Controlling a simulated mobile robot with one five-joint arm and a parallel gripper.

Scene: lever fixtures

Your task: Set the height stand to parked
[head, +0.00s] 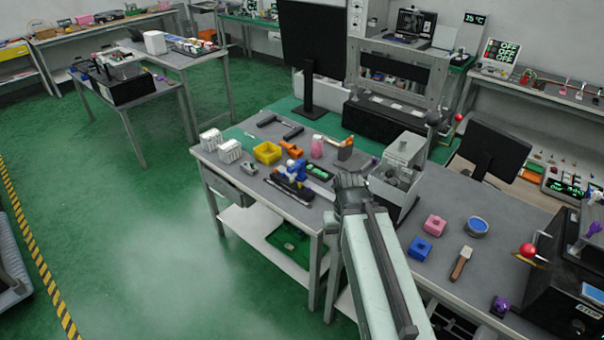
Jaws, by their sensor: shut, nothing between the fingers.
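My gripper (349,181) is over the front edge of the grey workbench, at the end of my pale arm that reaches up from the bottom of the head view. It is shut and empty. I cannot tell for certain which thing is the height stand. A dark fixture with a red ball lever (528,250) stands at the far right. No "parked" mark is readable.
Left of my gripper lie a blue-and-white device (292,172), a yellow bin (267,152) and a pink bottle (317,146). A pink block (435,225), a blue block (420,249) and a brush (461,263) lie on the right bench. Green floor at left is open.

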